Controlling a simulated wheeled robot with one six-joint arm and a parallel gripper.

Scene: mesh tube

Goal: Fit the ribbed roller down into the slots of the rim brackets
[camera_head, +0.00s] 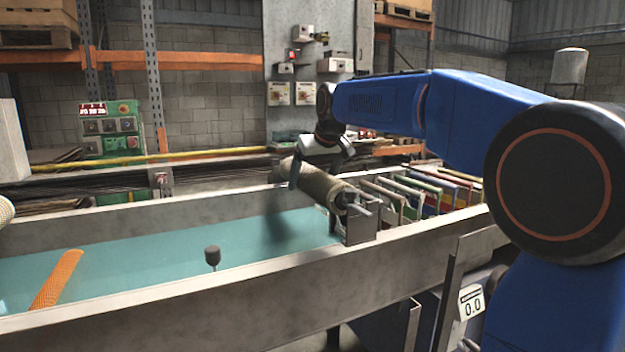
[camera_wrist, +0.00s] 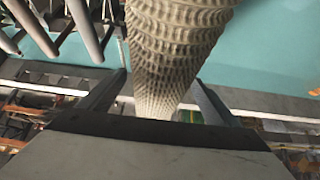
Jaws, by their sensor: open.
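The ribbed roller (camera_head: 322,184) is a beige, ridged cylinder lying across the far right part of the trough in the head view. Its near end, with a dark hub and metal axle, is at the top of the near rim bracket (camera_head: 360,231). I cannot tell whether the axle sits inside the slot; the far end and far bracket are hidden. My gripper (camera_head: 319,168) is over the roller from above. In the wrist view, the roller (camera_wrist: 172,45) runs between the two spread fingers of my gripper (camera_wrist: 160,80), which are open on either side of it.
The long metal trough (camera_head: 150,323) holds teal liquid. An orange mesh tube (camera_head: 58,279) lies at its left, and a dark knob on a stem (camera_head: 212,256) stands near the front wall. Several coloured slotted plates (camera_head: 425,192) stand right of the roller. A green control box (camera_head: 112,130) stands behind.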

